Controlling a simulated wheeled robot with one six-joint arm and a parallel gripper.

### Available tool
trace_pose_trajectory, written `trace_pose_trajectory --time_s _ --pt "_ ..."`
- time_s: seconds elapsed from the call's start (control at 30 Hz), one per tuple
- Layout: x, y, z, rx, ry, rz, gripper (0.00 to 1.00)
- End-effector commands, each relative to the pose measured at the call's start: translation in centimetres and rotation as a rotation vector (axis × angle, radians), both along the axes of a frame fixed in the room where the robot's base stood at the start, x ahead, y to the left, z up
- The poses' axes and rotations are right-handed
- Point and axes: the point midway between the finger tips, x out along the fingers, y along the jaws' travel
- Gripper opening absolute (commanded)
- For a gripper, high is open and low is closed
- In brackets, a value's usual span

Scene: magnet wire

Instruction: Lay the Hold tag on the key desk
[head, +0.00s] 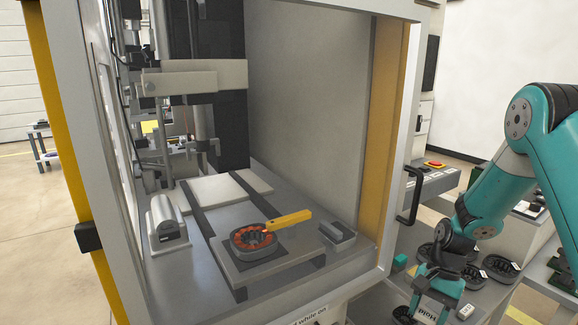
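The Hold tag (428,312) is a small white piece with dark "Hold" lettering, upside down in the picture, low at the right of the head view. My teal gripper (438,294) points down right at the tag, and its lower end overlaps the tag in the picture. Whether its fingers are closed on the tag or only above it cannot be told. A grey panel with a red button on a yellow base and a row of small keys, which looks like the key desk (430,183), stands behind and above my gripper, right of the machine's door frame.
Dark ring-shaped parts (501,268) lie on the bench around my gripper. A small teal block (399,262) is left of it. The open machine holds a ring with copper windings (252,238) and a yellow-handled tool (289,220). A door handle (411,195) juts out before the panel.

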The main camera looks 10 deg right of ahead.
Motion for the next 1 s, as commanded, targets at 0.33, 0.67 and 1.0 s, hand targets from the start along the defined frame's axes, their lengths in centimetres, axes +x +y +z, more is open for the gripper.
trace_pose_trajectory --time_s 0.33,0.67,1.0 --pt "-1.2 7.1 -3.9 0.001 0.002 0.798 0.3" --pt "-1.4 7.9 -4.4 0.002 -0.003 0.915 0.3" --pt "-1.4 7.9 -4.4 0.001 -0.003 0.912 0.3"
